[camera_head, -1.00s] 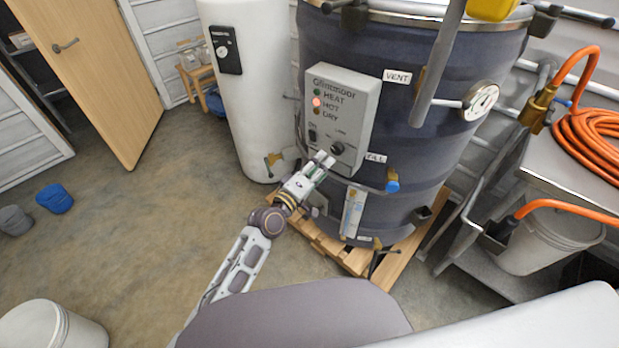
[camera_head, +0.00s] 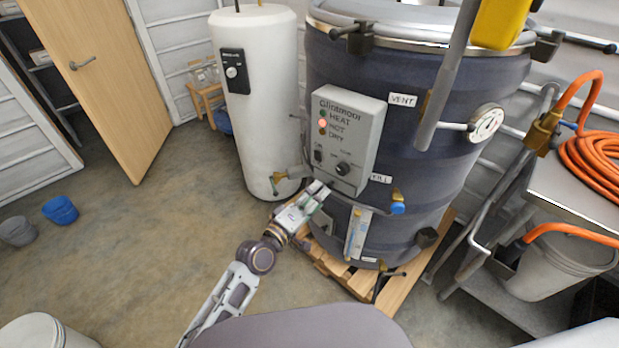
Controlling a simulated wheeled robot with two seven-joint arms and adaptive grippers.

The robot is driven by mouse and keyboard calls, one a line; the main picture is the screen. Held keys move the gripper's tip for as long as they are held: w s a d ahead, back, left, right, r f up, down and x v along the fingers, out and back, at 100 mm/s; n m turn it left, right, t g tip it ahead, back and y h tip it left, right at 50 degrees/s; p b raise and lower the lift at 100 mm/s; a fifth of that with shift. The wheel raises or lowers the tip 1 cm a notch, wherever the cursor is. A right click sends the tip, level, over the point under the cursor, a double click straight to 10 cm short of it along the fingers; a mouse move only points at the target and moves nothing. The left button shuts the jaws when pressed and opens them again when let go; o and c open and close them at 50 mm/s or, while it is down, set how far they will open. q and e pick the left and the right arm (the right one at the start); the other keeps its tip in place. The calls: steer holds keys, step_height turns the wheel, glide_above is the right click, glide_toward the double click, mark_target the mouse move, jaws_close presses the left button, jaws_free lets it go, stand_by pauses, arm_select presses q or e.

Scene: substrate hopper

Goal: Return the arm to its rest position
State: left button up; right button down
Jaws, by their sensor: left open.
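My left arm reaches up from the bottom of the view. My left gripper (camera_head: 319,190) is open and empty. In the picture it lies just below the grey control box (camera_head: 346,140) on the dark drum (camera_head: 420,110); I cannot tell how wide the gap is. The box has a lit red lamp by HOT, a switch and a round black knob (camera_head: 343,168), which is clear of the fingers. My right gripper is not in view.
A white cylinder tank (camera_head: 262,110) stands left of the drum. The drum rests on a wooden pallet (camera_head: 345,279). A valve with a blue cap (camera_head: 397,207) sticks out of the drum. A metal cart (camera_head: 590,185) with an orange hose (camera_head: 592,150) stands right.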

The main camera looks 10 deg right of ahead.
arm_select(q)
steer(key=shift+m, duration=0.4)
